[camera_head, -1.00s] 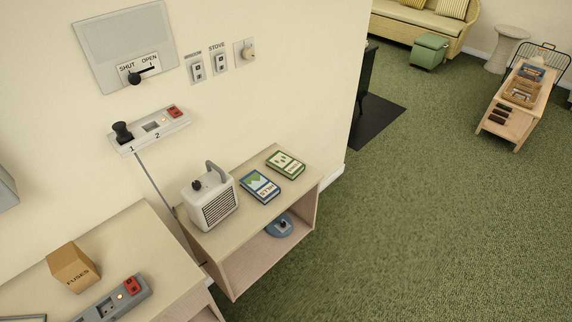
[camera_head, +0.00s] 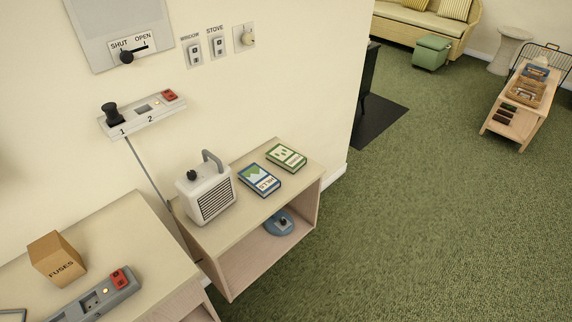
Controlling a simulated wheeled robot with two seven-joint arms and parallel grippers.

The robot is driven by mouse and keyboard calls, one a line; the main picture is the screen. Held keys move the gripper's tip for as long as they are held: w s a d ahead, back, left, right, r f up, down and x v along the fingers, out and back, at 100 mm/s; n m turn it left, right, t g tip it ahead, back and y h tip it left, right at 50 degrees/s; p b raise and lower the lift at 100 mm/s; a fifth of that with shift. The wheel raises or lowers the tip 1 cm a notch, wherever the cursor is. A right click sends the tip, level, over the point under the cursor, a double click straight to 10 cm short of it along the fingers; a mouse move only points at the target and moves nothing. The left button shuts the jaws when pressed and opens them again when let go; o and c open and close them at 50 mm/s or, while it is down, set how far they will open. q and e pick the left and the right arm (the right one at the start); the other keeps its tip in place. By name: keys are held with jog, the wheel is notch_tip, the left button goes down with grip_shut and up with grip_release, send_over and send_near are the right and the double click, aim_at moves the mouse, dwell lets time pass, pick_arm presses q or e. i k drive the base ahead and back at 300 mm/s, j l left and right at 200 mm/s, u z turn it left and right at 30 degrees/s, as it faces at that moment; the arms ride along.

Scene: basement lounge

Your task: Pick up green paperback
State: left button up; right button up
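The green paperback (camera_head: 286,157) lies flat on top of the small wooden cabinet (camera_head: 225,223), near its far right end. A blue paperback (camera_head: 259,180) lies beside it, closer to me, with a small gap between them. Both covers face up, and nothing covers the green one. Neither of my grippers shows in the head view.
A white heater (camera_head: 207,194) with a handle stands left of the books. A blue round object (camera_head: 279,223) sits on the cabinet's lower shelf. Green carpet (camera_head: 420,220) at right is clear.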

aim_at(280, 155)
jog(key=i+l, duration=0.2)
jog(key=l, duration=0.15)
jog(key=i+l+u, duration=0.1)
jog(key=l, duration=0.25)
jog(key=i+l+u, duration=0.1)
jog(key=i+l, duration=0.35)
jog(key=l, duration=0.3)
jog(key=i+l+u, duration=0.1)
jog(key=l, duration=0.3)
jog(key=i, duration=0.1)
